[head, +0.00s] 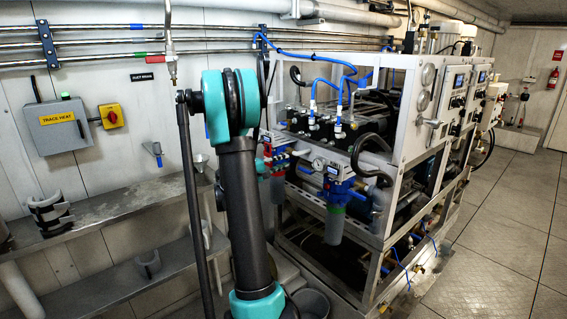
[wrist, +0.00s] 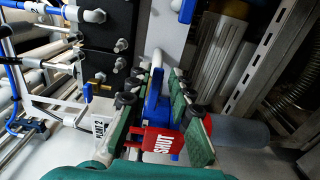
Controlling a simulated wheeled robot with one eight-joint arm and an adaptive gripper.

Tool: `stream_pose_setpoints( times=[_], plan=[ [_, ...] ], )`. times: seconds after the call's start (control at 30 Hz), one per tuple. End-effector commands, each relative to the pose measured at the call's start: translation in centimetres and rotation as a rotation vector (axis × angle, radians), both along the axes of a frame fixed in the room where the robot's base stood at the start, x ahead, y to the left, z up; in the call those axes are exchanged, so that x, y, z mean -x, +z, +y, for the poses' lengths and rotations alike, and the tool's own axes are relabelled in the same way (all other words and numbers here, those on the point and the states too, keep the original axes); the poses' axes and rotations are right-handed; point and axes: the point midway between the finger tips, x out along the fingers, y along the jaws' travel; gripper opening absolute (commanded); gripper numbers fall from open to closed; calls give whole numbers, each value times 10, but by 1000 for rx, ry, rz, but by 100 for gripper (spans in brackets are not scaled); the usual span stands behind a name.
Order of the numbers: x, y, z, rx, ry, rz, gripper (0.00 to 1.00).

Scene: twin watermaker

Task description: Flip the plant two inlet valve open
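In the wrist view a blue valve part (wrist: 155,103) stands upright in the middle, with a red tag (wrist: 158,143) reading "SHUT" on its near side. A white label (wrist: 102,128) reading "PLANT 2" is to its left. My gripper (wrist: 154,95) has its two green-padded fingers apart, one on each side of the blue part. I cannot tell whether either pad touches it. In the head view my gripper is hidden behind my arm, and the valve cannot be made out there.
The white-framed watermaker skid (head: 395,155) stands right of my arm in the head view, with pipes and a blue-headed filter (head: 335,222) on its front. Steel shelves (head: 120,212) and a trace heat box (head: 57,127) line the left wall. Open floor (head: 500,225) lies at the right.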

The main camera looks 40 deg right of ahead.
Motion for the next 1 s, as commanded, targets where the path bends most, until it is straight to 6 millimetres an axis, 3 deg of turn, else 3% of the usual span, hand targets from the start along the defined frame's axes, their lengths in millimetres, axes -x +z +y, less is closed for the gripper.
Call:
stream_pose_setpoints(
  times=[0.5, 0.7, 1.0],
  plan=[
    [6, 0, 96, -1, 6, 0, 21],
    [8, 0, 110, -1, 3, -1, 21],
    [8, 0, 111, -1, 2, 0, 21]
  ],
)
